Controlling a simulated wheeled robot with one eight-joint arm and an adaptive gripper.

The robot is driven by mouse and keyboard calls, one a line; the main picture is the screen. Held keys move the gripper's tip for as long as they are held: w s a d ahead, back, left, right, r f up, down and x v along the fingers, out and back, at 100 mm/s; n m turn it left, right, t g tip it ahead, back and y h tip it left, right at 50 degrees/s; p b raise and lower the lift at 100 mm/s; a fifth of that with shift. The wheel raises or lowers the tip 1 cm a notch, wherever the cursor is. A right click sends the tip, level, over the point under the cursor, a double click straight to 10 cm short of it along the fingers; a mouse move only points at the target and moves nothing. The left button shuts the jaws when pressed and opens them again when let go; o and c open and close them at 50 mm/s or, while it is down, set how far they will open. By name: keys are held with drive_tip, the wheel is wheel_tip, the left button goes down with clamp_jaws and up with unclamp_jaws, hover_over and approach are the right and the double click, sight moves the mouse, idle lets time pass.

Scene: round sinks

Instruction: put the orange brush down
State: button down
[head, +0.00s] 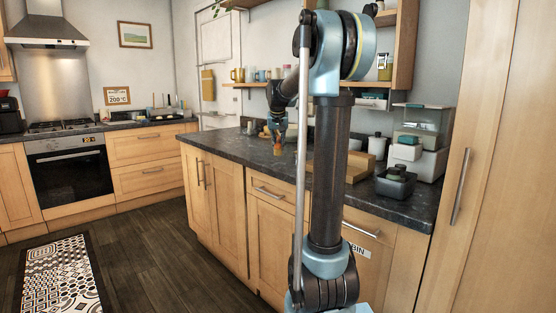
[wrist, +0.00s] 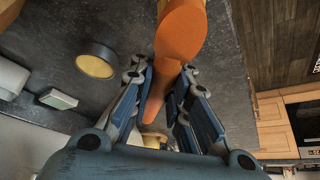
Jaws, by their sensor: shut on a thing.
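My gripper (wrist: 165,107) is shut on the orange brush (wrist: 181,38). In the wrist view the brush's narrow part runs between the two fingers and its broad part reaches to the top edge. In the head view the brush (head: 277,148) shows small and orange below my gripper (head: 277,126), above or at the dark counter (head: 228,143). I cannot tell whether the brush touches the counter.
A round dark item with a yellowish face (wrist: 97,60) and a small green-topped block (wrist: 58,99) are near the brush in the wrist view. A wooden board (head: 358,167), dark bin-like tub (head: 395,183) and stacked containers (head: 420,140) stand on the counter's right. Shelves hang above.

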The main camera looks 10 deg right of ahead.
sight(279, 162)
drive_tip(key=shift+f, duration=2.7)
drive_tip(key=c, duration=1.5)
unclamp_jaws()
drive_tip(key=shift+f, duration=0.1)
